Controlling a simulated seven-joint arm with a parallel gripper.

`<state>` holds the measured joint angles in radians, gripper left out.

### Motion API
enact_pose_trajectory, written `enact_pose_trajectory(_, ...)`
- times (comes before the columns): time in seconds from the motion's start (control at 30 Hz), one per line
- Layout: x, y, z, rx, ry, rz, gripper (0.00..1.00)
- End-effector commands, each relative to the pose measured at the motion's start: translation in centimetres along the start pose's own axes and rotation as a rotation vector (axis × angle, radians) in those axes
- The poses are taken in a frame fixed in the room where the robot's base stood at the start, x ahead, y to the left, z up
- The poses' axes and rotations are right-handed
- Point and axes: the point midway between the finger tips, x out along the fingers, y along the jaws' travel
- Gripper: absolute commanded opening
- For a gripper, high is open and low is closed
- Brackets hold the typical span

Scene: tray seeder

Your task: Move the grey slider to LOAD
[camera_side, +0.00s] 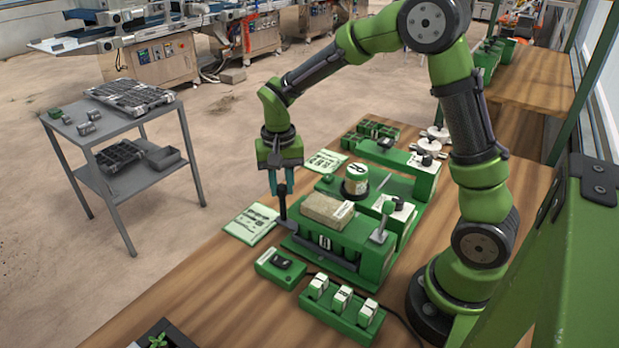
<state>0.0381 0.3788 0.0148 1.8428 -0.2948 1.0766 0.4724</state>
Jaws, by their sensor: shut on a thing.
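A green tray seeder (345,240) stands on the wooden bench. At its left end rises a dark grey upright handle (282,206) with a round top, which looks like the grey slider's handle. My gripper (279,188) points down with its teal fingers shut on the upper part of this handle. The handle stands about upright. A second grey lever (380,230) leans at the seeder's front right, apart from my gripper. The LOAD mark is too small to make out.
A brown block (326,210) and a round labelled tub (356,180) sit on the seeder. In front are a small green control box (280,265) and a green rack (335,318) with several white-topped pieces. Printed cards (249,224) lie left. The bench's front left is mostly clear.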

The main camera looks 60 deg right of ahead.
Motion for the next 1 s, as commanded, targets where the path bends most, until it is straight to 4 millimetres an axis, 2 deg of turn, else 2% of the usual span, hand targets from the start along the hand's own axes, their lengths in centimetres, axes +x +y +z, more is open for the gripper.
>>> enact_pose_trajectory(0.7, -0.1, 11.0, -11.0, 0.007, 0.004, 0.002, 0.00)
enact_pose_trajectory(1.0, -0.1, 13.2, -13.2, 0.003, 0.003, 0.002, 0.00)
